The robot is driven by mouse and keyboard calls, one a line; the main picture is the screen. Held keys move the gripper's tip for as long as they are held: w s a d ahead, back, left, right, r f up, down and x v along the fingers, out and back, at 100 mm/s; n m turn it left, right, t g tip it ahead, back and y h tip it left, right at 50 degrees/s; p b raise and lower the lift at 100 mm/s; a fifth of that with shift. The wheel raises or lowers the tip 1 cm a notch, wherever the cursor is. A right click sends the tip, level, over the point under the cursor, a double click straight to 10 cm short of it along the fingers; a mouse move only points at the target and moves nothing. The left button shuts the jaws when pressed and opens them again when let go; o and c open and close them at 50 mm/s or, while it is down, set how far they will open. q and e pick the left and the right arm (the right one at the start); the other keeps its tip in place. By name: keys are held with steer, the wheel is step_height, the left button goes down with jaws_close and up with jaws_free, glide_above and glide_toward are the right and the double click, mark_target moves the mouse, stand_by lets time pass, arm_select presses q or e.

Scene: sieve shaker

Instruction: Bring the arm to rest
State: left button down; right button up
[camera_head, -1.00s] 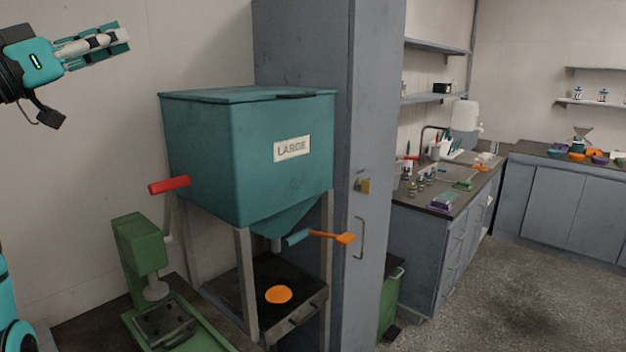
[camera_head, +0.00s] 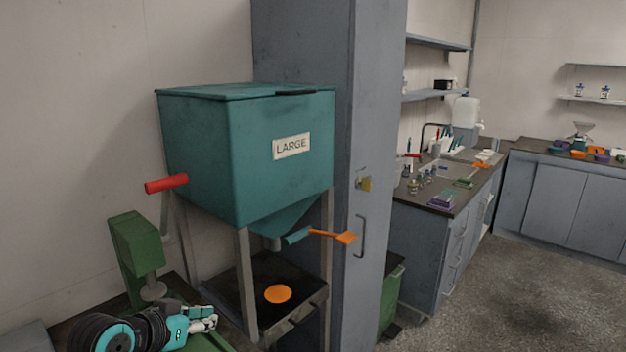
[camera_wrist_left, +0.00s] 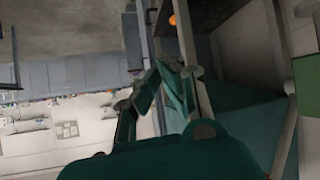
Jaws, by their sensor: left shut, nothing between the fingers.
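My left gripper (camera_head: 205,319) is low at the bottom left of the head view, in front of the green machine (camera_head: 138,245) and left of the hopper stand's front leg. Its fingers are shut with nothing between them, and they also show in the left wrist view (camera_wrist_left: 160,82). My left arm comes in from the bottom left, folded low. My right gripper is in neither view.
Open floor (camera_head: 500,290) lies to the right.

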arm_select(q)
steer(key=s+d+f+g+y, duration=0.1)
steer(key=s+f+g+y, duration=0.15)
steer(key=s+f, duration=1.2)
steer(key=s+f+n+g+y, duration=0.1)
steer(key=s+f+g, duration=0.15)
steer(key=s, duration=0.65)
steer(key=s+f+n+g+y, duration=0.15)
steer(key=s+f, duration=0.25)
steer(key=s, duration=0.5)
step_height(320, 180, down, 30)
steer(key=m+g+b, duration=0.1)
steer(key=g+b, duration=0.1)
steer(key=b, duration=0.1)
steer(key=s+a+f+b, duration=0.1)
steer(key=s+a+f, duration=0.1)
steer(key=s+f, duration=0.6)
steer(key=s+a+f+b, duration=0.1)
steer(key=s+f, duration=0.8)
steer(key=shift+a+f+g+b, duration=0.35)
steer(key=shift+g, duration=0.1)
